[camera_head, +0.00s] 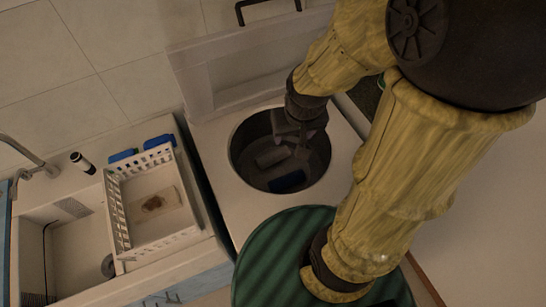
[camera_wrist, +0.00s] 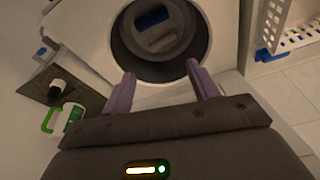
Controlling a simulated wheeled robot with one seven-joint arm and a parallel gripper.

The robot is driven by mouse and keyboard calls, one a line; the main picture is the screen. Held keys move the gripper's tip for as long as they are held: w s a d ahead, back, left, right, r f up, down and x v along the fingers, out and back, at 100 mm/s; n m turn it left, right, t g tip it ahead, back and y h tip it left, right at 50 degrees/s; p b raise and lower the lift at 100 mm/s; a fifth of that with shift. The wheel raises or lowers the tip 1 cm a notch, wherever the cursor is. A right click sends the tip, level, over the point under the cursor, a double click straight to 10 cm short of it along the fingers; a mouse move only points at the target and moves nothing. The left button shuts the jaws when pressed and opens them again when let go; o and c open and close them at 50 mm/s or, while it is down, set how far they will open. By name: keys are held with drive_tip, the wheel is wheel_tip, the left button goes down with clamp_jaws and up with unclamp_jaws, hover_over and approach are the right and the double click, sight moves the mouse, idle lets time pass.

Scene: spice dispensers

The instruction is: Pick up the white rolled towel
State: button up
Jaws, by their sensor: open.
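A pale grey-white roll-like thing (camera_head: 271,157), which may be the white rolled towel, lies inside a round dark opening (camera_head: 240,151) in a white unit in the head view. A dark blue thing (camera_head: 289,181) lies beside it. In the wrist view the opening (camera_wrist: 122,48) is straight ahead, with a pale shape (camera_wrist: 152,30) and blue patches inside; I cannot tell clearly which is the towel. My gripper (camera_wrist: 160,70) is open, its two purple fingers apart with nothing between them. In the head view my gripper (camera_head: 303,146) is at the opening and partly hides its inside.
A white raised lid or panel (camera_head: 245,75) stands behind the opening. A white basket (camera_head: 155,200) and a sink (camera_head: 75,250) with a tap (camera_head: 25,155) are at left. The wrist view shows a green-and-white bottle (camera_wrist: 66,120) and a dark board (camera_wrist: 65,82) at left.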

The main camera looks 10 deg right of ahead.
drive_tip(key=w+a+f+m+h+b, duration=0.1)
drive_tip(key=w+f+m+b, duration=0.2)
drive_tip(key=f, duration=0.7)
drive_tip(key=w+a+f+m+t+h+b, duration=0.1)
drive_tip(key=w+a+f+m+b, duration=0.1)
drive_tip(key=w+f+m+b, duration=0.2)
drive_tip(key=w+a+f+m+t+h+b, duration=0.1)
drive_tip(key=w+f+m+b, duration=0.2)
drive_tip(key=w+f+m, duration=0.5)
wheel_tip(320, 180, down, 9)
drive_tip(key=shift+a, duration=0.4)
drive_tip(key=b, duration=1)
approach(272, 158)
drive_tip(key=x, duration=0.5)
drive_tip(key=shift+w+d+f, duration=0.15)
drive_tip(key=shift+w+f, duration=0.1)
drive_tip(key=shift+f, duration=0.1)
